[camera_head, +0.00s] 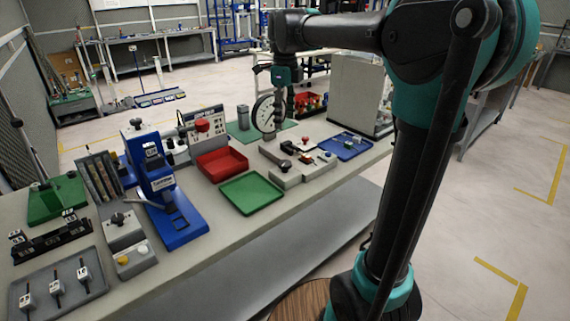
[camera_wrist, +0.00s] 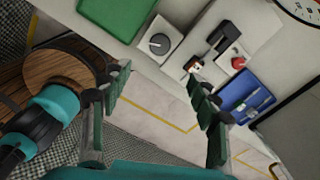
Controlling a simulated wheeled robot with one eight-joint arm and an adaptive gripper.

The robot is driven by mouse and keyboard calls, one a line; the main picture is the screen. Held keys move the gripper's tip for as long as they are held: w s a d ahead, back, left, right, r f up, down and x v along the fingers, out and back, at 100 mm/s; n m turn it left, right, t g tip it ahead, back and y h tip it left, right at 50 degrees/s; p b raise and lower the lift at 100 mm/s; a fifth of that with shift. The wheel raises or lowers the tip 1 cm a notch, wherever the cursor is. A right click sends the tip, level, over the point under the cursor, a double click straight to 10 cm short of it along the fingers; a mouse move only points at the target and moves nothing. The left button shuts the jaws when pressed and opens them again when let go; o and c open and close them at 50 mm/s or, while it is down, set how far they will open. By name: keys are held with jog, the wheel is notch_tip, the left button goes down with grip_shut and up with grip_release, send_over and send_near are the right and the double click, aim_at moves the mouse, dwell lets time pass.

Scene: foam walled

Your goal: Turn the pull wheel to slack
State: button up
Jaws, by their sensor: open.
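A round dark knob, which looks like the pull wheel (camera_wrist: 159,44), sits on a light grey block in the wrist view, with a pale mark on it. It appears small on the grey fixture in the head view (camera_head: 284,168). My gripper (camera_wrist: 158,77) is open and empty. Its two fingers are wide apart, below the wheel in the wrist view and not touching it.
The fixture has a black lever (camera_wrist: 219,33), a red button (camera_wrist: 238,62) and a small orange-and-white piece (camera_wrist: 194,65). A green tray (camera_head: 250,194), red bin (camera_head: 221,164) and blue tray (camera_head: 345,146) surround it. A blue press (camera_head: 160,185) stands left.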

aim_at(285, 163)
notch_tip(285, 163, down, 17)
jog(key=shift+r, duration=0.1)
dwell(0.4)
jog(key=shift+c, duration=0.6)
jog(key=c, duration=1.1)
jog(key=shift+o, duration=0.2)
